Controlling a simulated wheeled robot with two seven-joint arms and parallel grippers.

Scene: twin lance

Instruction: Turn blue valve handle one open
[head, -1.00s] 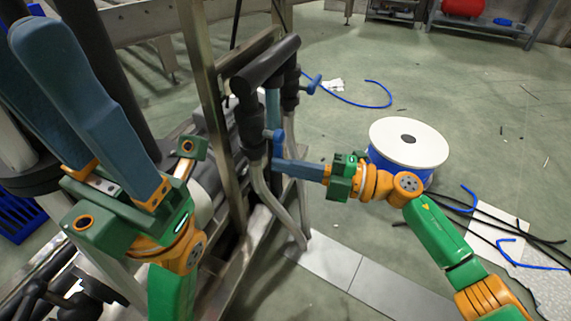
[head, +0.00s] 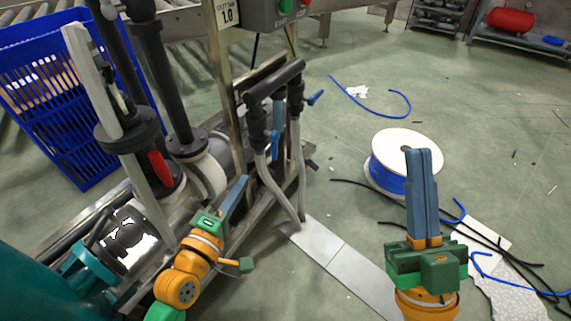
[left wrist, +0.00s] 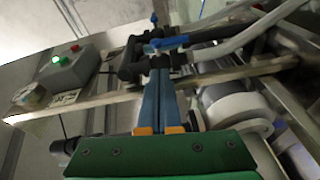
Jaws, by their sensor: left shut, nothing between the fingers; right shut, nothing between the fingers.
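Two black valves on a dark pipe manifold stand at the middle of the head view. The nearer has a blue handle (head: 274,143) hanging down; the farther has a blue handle (head: 316,97) pointing out right. I cannot tell which is handle one. A blue handle (left wrist: 170,42) also shows in the left wrist view, beyond my fingertips. My left gripper (head: 241,181) is shut and empty, below and left of the nearer handle, apparently apart from it. My right gripper (head: 422,152) is shut and empty, pointing up, well right of the valves.
A white and blue cable spool (head: 385,165) stands on the floor behind my right gripper. A metal frame post (head: 228,90) rises left of the valves. A blue crate (head: 75,110) and a red lever (head: 160,168) are at left. A control box (left wrist: 65,68) shows in the left wrist view.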

